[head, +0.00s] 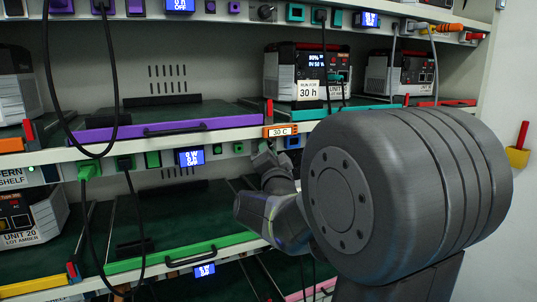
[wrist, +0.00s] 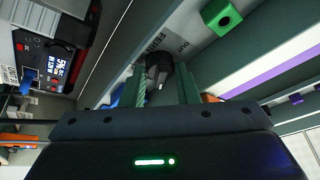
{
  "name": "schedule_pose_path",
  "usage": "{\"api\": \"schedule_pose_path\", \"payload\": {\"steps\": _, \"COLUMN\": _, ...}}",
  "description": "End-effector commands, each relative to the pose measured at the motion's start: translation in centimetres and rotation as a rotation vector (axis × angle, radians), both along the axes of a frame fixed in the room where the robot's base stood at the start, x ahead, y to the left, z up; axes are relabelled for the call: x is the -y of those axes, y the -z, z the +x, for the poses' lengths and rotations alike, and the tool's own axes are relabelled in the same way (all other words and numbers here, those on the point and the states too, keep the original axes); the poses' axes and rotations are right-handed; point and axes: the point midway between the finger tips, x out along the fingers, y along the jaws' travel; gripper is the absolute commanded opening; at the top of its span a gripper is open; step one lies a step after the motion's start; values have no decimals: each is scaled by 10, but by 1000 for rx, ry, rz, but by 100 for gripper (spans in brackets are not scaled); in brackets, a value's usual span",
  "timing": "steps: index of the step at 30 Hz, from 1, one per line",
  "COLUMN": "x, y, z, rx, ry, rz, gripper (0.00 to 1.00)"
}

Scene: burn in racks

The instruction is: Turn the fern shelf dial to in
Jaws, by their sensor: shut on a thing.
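The fern shelf dial (wrist: 157,63) is a dark round knob with a pale pointer mark, on a grey panel lettered "FERN" and "OUT" in the wrist view. My gripper (wrist: 158,84) has its two fingers on either side of the dial, closed on it. In the head view my gripper (head: 267,160) reaches to the shelf front edge below the 30 C tag, and hides the dial. The pointer's exact setting is hard to read.
The purple-edged shelf (head: 165,129) is above, with a black-and-white unit (head: 307,75) at its right. A blue display (head: 190,157) and a green socket (head: 153,159) lie left of my gripper. Black cables (head: 133,220) hang at the left. A green block (wrist: 222,16) is near the dial.

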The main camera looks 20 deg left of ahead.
Motion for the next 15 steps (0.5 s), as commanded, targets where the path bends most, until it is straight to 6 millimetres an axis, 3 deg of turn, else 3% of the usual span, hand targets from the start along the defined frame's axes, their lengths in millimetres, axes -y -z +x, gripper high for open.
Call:
{"api": "schedule_pose_path", "payload": {"steps": 12, "x": 0, "y": -1, "z": 0, "rx": -4, "ry": -1, "rz": 6, "gripper": 5}}
{"api": "schedule_pose_path", "payload": {"steps": 13, "x": 0, "y": -1, "z": 0, "rx": -4, "ry": -1, "rz": 6, "gripper": 34}}
{"api": "schedule_pose_path", "payload": {"steps": 15, "x": 0, "y": -1, "z": 0, "rx": -4, "ry": -1, "rz": 5, "gripper": 47}}
